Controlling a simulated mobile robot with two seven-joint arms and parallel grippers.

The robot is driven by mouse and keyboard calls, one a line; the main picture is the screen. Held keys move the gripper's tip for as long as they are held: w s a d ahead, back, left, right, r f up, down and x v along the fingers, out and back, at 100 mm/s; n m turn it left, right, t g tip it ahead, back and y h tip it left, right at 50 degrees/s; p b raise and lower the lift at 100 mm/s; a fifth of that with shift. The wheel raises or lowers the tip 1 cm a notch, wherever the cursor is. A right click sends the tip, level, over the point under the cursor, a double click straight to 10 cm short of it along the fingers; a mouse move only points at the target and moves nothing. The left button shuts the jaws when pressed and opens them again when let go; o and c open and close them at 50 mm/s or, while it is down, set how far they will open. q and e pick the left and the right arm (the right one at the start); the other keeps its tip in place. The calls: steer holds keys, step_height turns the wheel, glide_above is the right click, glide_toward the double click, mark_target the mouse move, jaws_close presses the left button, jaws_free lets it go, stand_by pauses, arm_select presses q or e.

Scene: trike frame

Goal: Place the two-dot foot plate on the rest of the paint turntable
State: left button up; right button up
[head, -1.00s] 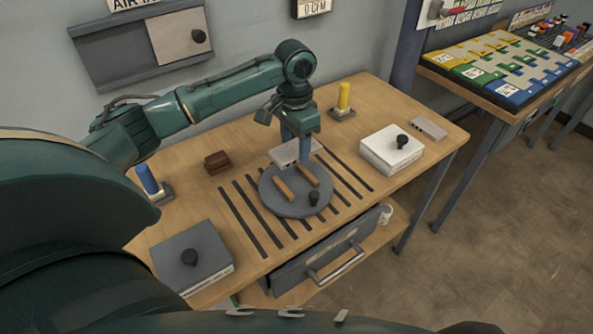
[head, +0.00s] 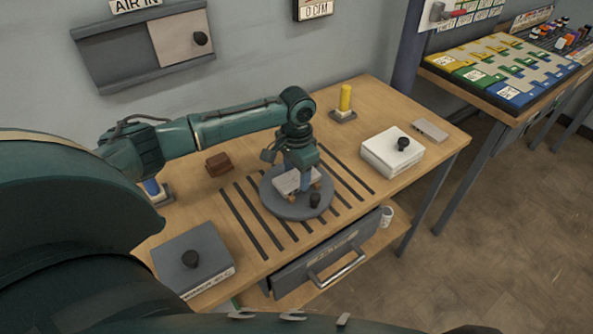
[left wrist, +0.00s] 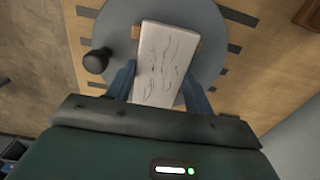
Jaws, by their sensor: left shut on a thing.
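The paint turntable (head: 300,212) is a round grey disc with a black knob and a rest of two wooden bars. A pale foot plate (head: 291,181) is between the blue fingers of my left gripper (head: 300,180), right over the bars and covering most of them. Bar ends show at its edge. I cannot tell whether it touches the bars. In the left wrist view the plate (left wrist: 165,60) lies between both fingers (left wrist: 160,85) above the disc (left wrist: 118,18); its face shows wavy marks, and I cannot make out dots. My right gripper is not in view.
A white box (head: 392,150) with a black knob and another pale plate (head: 430,130) are at the right. A grey box (head: 192,262), a brown block (head: 219,163), a yellow post (head: 345,98) and a blue post (head: 152,187) stand around. Dark slots surround the turntable.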

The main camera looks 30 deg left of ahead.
mark_target(297, 177)
arm_select(q)
steer(key=o, duration=1.2)
steer(key=shift+c, duration=0.2)
step_height(297, 177, up, 12)
steer(key=shift+r, duration=0.15)
